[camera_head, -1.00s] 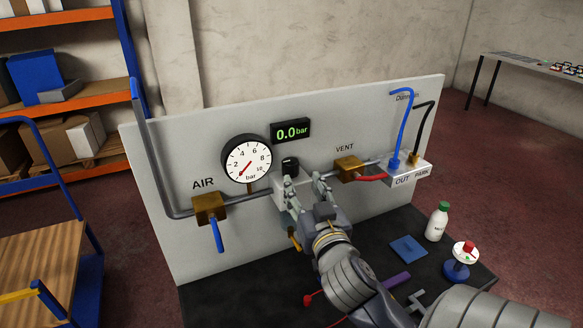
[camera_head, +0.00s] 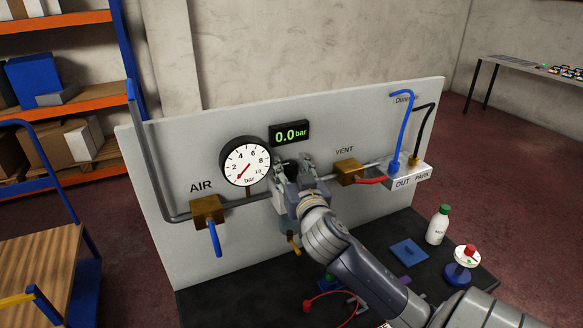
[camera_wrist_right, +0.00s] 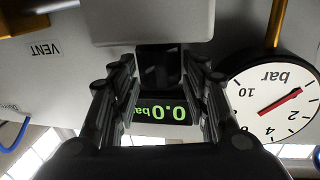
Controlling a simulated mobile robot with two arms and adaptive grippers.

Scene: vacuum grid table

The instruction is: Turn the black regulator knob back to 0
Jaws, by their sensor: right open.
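The black regulator knob (camera_wrist_right: 160,68) sits between the fingers of my right gripper (camera_wrist_right: 159,82) in the wrist view, with a gap showing at either side. In the head view the open right gripper (camera_head: 291,166) is at the regulator on the panel. Its fingers hide most of the knob and the regulator body. The knob's angle cannot be read. The digital display (camera_head: 290,133) reads 0.0 bar. The round gauge's (camera_head: 246,161) red needle points to the lower left, near the low end of its scale. My left gripper is not in view.
The AIR valve (camera_head: 207,210) with its blue handle is left of the regulator. The VENT valve (camera_head: 350,171) and the OUT/PARK block (camera_head: 408,174) are to the right.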

